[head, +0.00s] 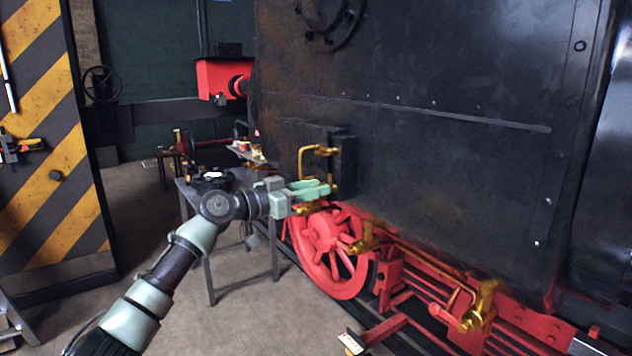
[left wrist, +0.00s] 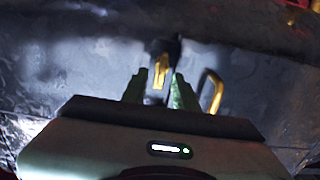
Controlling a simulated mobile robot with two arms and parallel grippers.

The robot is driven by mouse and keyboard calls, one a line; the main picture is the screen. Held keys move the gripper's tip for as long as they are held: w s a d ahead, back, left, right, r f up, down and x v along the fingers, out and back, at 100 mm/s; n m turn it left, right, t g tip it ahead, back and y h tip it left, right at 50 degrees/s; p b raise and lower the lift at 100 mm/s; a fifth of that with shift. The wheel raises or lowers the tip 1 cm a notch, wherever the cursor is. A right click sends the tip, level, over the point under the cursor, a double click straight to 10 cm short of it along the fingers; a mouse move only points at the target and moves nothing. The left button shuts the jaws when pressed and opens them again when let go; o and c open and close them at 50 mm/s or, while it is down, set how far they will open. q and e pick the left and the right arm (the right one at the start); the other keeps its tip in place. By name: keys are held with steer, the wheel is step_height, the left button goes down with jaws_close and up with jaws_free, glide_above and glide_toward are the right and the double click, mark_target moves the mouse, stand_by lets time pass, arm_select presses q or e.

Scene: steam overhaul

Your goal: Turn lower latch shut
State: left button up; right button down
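My left gripper (head: 318,190) points right at a small black box (head: 348,162) on the dark side of the engine. In the left wrist view its two green fingers (left wrist: 160,92) stand apart. A small brass latch (left wrist: 161,72) on a dark mount shows in line with the gap between them. I cannot tell whether the fingers touch it. A bent brass handle (head: 304,158) sits on the box just above the gripper; it also shows right of the fingers in the left wrist view (left wrist: 212,92). In the head view the gripper hides part of the lower latch area. My right gripper does not show.
A grey metal table (head: 224,184) with small parts stands behind my left arm. A red spoked wheel (head: 326,245) and brass fittings (head: 480,306) lie below the box. A yellow-black striped panel (head: 45,150) stands at left. The floor at centre left is clear.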

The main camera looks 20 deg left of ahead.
arm_select(q)
steer(key=shift+w+d+f, duration=0.1)
steer(key=shift+w+d, duration=0.1)
steer(key=shift+w, duration=0.15)
jaws_close()
